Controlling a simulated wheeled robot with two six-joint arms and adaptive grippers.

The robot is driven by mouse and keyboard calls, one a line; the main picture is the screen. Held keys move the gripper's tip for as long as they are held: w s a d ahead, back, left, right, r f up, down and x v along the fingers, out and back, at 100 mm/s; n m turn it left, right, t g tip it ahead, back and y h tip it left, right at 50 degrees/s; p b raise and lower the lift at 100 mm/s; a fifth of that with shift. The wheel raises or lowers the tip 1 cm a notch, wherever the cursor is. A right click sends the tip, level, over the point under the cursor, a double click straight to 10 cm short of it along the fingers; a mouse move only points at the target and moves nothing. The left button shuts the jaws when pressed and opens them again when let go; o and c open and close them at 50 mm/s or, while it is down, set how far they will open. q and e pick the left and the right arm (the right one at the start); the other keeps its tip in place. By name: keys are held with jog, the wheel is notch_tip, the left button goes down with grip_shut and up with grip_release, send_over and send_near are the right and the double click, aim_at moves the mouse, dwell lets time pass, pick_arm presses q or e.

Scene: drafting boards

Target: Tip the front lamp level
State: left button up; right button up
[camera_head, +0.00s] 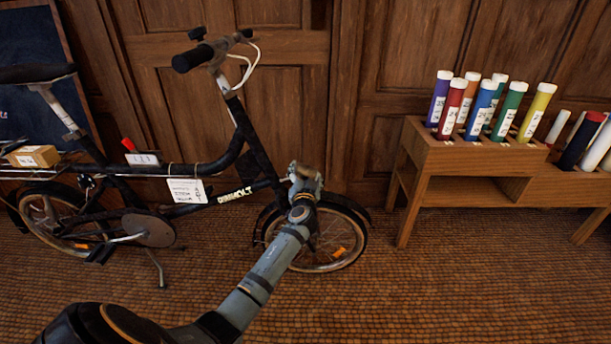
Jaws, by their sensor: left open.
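A black folding bicycle (252,152) stands side-on against the wood panelling, its front wheel (340,250) to the right. I cannot make out its front lamp; my gripper and wrist cover the area above the front wheel. My left arm reaches up from the bottom left. Its gripper (305,174) is open, in front of the upper part of the front wheel and mudguard. Whether it touches the bicycle I cannot tell. The handlebar (205,52) with pale cables is above and to the left of the gripper. My right gripper is not in view.
A wooden rack (455,160) with several coloured tubes stands at the right. A cardboard box (33,156) sits on the bicycle's rear carrier. A dark board (28,45) leans at the far left. The tiled floor (450,290) at the front right is clear.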

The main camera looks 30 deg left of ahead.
pick_arm(q)
grip_shut()
jog(key=shift+a+r+n+b, duration=0.1)
jog(key=shift+n+b, duration=0.5)
jog(key=shift+b, duration=0.15)
jog(key=shift+s+a+r+n+b, duration=0.15)
jog(key=shift+r+n+b, duration=0.1)
jog(key=shift+n+b, duration=0.4)
jog(key=shift+s+a+r+n+b, duration=0.25)
jog(key=shift+n+b, duration=0.25)
jog(key=shift+n, duration=0.35)
jog(key=shift+a+r+n+b, duration=0.1)
jog(key=shift+r+n+b, duration=0.2)
jog(key=shift+n+b, duration=0.35)
jog(key=shift+n, duration=0.25)
grip_release()
